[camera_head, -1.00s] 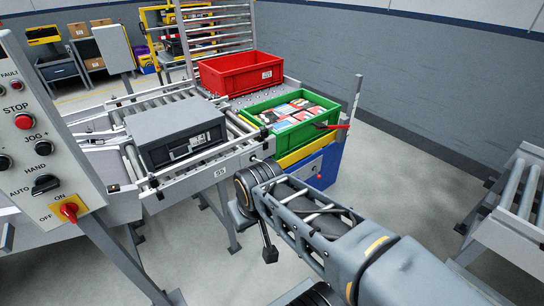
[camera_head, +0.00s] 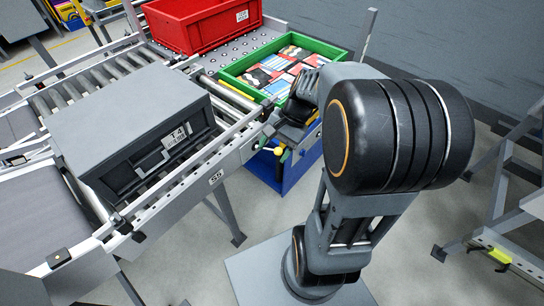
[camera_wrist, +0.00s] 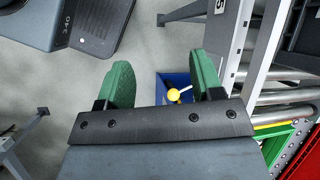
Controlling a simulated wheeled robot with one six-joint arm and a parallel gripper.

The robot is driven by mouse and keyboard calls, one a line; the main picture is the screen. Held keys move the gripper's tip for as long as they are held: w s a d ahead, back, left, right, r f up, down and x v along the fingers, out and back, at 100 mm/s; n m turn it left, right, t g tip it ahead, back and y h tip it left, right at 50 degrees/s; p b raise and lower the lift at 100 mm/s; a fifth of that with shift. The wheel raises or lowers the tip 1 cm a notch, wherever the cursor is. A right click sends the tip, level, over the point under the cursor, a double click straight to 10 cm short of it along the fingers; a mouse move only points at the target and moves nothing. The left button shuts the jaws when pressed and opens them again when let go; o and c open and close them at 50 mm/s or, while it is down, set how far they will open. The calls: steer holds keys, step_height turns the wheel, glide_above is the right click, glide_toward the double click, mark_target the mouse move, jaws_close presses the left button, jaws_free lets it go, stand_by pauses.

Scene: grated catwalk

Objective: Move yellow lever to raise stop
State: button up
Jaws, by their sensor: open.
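The yellow lever shows as a round yellow knob (camera_head: 278,150) on a thin pale rod, in front of the blue panel (camera_head: 288,178) below the green crate. In the wrist view the knob (camera_wrist: 173,94) lies between the two green fingers, nearer the right one, with the blue panel (camera_wrist: 170,78) behind it. My gripper (camera_head: 274,148) is open and points down at the lever; in the wrist view my gripper (camera_wrist: 160,68) has nothing clamped. I cannot tell whether a finger touches the knob. I cannot make out the stop.
A green crate (camera_head: 234,73) of packets and a red crate (camera_head: 187,50) stand on the ball-topped table. A dark grey case (camera_head: 130,120) sits on the roller conveyor, left of my gripper. Conveyor rails (camera_head: 205,180) run close by. Grey floor is open below.

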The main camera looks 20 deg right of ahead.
steer(key=w+d+f+m+t+y+b, duration=0.1)
steer(key=w+d+f+m+y+b, duration=0.1)
steer(key=d+f+m+y+b, duration=0.3)
steer(key=w+d+f+m+t+y+b, duration=0.1)
steer(key=w+d+f+m+t+y, duration=0.1)
steer(key=w+d+f+m, duration=0.3)
steer(key=m+t+y+b, duration=0.3)
steer(key=m+t+b, duration=0.1)
steer(key=m+t, duration=0.25)
glide_toward(275, 151)
steer(key=shift+n, duration=0.25)
steer(key=x, duration=0.7)
steer(key=f+x, duration=0.1)
steer(key=x, duration=0.2)
steer(key=shift+w+a, duration=0.15)
steer(key=shift+w, duration=0.35)
